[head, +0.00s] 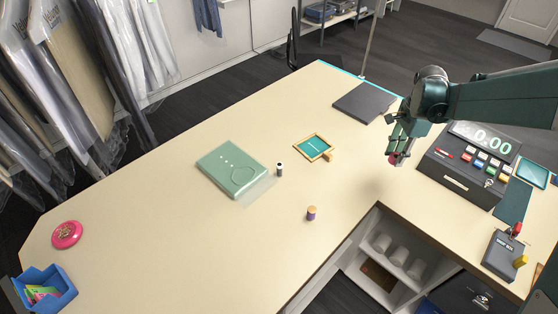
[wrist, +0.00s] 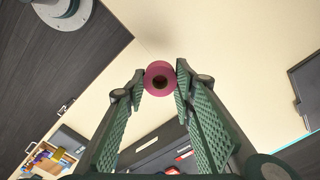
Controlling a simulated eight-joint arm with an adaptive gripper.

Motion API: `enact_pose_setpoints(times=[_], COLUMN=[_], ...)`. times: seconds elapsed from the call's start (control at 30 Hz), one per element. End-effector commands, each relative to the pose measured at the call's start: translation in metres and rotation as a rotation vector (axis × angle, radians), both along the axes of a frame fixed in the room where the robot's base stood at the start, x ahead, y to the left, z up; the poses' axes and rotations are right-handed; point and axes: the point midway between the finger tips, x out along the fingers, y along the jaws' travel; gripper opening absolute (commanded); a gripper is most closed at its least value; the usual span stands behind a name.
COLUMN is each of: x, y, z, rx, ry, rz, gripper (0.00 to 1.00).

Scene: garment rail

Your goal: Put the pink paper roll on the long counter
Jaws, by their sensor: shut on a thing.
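The roll appears held above the surface. The long cream counter (head: 150,230) runs from the lower left to the upper right.
The cash register (head: 468,160) stands right of my gripper. On the counter are a dark flat pad (head: 364,102), a wood-framed teal tray (head: 314,148), a green folded garment (head: 232,168), thread spools (head: 311,213), a pink round tin (head: 67,234) and a blue bin (head: 45,288). The counter's middle left is clear.

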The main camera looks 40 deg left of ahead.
Motion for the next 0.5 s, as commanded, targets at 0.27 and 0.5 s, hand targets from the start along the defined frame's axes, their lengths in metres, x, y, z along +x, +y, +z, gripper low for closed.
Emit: enact_pose_setpoints(times=[0.27,0.5], x=[-0.053,-0.101], y=[0.066,0.116], z=[0.0,0.0], rx=[0.0,-0.001], ry=[0.001,0.001], rz=[0.1,0.183], gripper=[0.17,0.17])
